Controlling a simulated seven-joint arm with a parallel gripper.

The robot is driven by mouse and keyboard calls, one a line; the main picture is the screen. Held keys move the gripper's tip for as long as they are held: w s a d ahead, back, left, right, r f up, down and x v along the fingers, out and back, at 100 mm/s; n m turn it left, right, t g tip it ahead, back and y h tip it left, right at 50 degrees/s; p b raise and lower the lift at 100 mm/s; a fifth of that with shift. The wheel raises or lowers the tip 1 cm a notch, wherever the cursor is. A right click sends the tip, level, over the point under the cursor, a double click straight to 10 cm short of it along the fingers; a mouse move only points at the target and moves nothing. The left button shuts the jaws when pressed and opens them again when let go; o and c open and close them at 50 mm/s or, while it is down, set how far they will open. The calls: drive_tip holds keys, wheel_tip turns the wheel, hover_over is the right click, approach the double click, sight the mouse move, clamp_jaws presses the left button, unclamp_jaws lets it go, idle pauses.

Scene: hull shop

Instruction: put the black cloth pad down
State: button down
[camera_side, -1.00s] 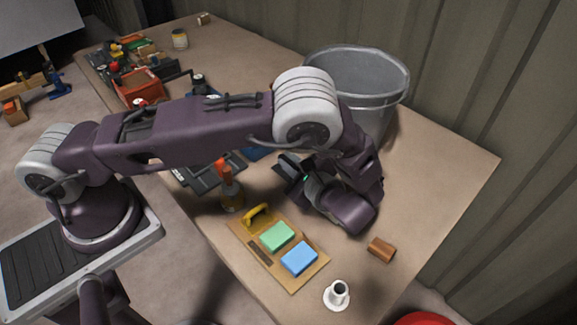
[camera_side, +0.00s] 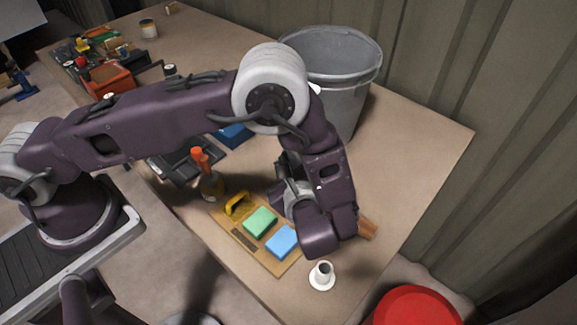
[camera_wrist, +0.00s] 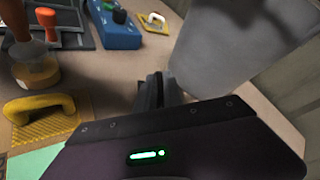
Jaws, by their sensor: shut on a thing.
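My gripper (camera_wrist: 158,92) shows its dark fingers close together in the wrist view. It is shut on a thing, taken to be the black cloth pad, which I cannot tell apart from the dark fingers. In the side view my wrist hides most of the grip, just behind and right of a wooden board (camera_side: 238,239).
A grey metal bucket (camera_side: 345,85) stands behind my gripper. A brown block (camera_side: 368,229) is right of my wrist, and a white flanged piece (camera_side: 322,275) is in front. The table's right side is clear.

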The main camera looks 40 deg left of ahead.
drive_tip(key=shift+f, duration=1)
drive_tip(key=c, duration=1.5)
unclamp_jaws()
drive_tip(key=shift+f, duration=0.15)
drive_tip(key=v, duration=1.2)
drive_tip(key=shift+s, duration=0.1)
